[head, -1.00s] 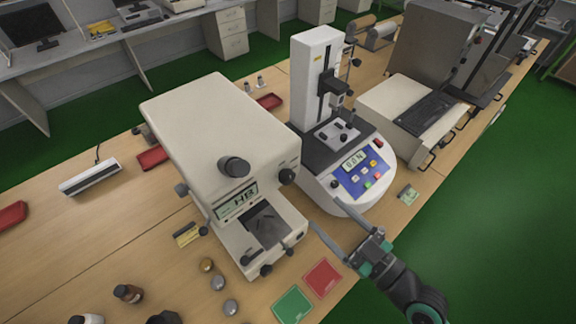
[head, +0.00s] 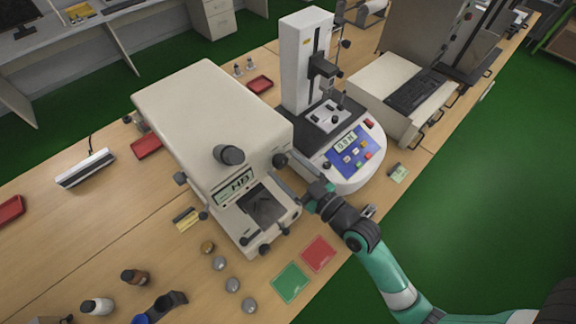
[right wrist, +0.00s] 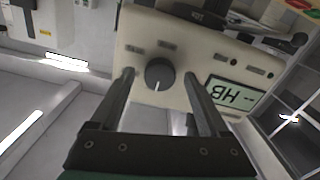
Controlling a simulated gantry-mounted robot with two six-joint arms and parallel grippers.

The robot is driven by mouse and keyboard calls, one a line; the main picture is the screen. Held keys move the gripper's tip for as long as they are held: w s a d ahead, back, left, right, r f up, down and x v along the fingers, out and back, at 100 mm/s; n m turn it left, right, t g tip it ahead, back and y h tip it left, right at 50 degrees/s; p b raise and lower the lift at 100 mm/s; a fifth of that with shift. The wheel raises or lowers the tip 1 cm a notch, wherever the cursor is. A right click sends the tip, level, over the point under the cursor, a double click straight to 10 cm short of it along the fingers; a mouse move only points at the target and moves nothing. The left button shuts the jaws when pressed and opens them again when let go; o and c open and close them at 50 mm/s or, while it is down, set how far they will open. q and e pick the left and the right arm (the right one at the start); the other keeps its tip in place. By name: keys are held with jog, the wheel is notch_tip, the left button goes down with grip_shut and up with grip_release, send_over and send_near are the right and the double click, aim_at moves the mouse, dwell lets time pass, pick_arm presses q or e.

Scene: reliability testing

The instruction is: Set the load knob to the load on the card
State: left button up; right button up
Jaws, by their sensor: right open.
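The cream hardness tester (head: 200,110) stands on the bench with its display (head: 234,185) facing front. The dark round load knob (head: 280,161) is on its front, right of the display. In the right wrist view the knob (right wrist: 159,74) has a white mark pointing down in the picture, and the display (right wrist: 235,93) reads HB upside down. My right gripper (head: 286,180) is at the knob; its open fingers (right wrist: 159,80) appear either side of it, contact unclear. A yellow-and-black card (head: 187,219) lies left of the tester and a small pale green one (head: 398,172) at right; their writing is unreadable.
A white test stand (head: 306,70) with a blue panel is close right of my right gripper. Red (head: 318,253) and green (head: 291,282) mats lie in front. Several metal discs (head: 233,285) and bottles (head: 97,306) are at the front left.

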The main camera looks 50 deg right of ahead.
grip_shut()
jog(key=shift+m, duration=0.4)
jog(key=m+p, duration=0.2)
jog(key=m, duration=0.2)
jog(key=shift+r, duration=0.1)
jog(key=m+p, duration=0.2)
jog(key=m, duration=0.4)
jog(key=shift+m, duration=0.4)
jog(key=m+p, duration=0.2)
jog(key=m, duration=0.4)
jog(key=m+p, duration=0.1)
jog(key=m, duration=0.5)
jog(key=shift+m, duration=0.3)
